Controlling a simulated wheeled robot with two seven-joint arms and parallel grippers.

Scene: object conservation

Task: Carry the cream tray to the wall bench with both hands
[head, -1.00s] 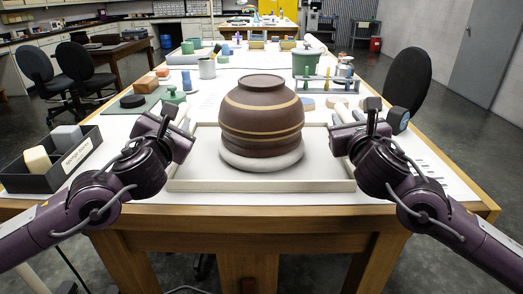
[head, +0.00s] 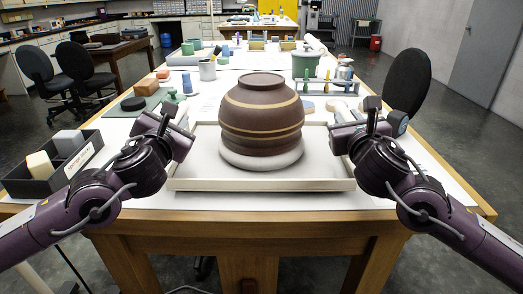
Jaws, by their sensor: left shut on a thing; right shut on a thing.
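The cream tray (head: 260,185) is level in front of me, over the near end of the table. A dark brown bowl with tan bands (head: 261,120) stands upside down on a pale round base (head: 262,160) in the tray. My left gripper (head: 184,135) is shut on the tray's left side and my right gripper (head: 338,134) on its right side. The fingertips are largely hidden. Any gap under the tray is hard to see. A dark-topped bench (head: 60,33) runs along the wall at the back left.
The wooden table (head: 270,217) fills the middle. A dark sponge box (head: 75,165) stands left of my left gripper. A green board (head: 150,104), a grey cup (head: 207,69) and a small rack (head: 326,87) lie beyond the tray. Chairs (head: 82,72) (head: 407,85) flank the table.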

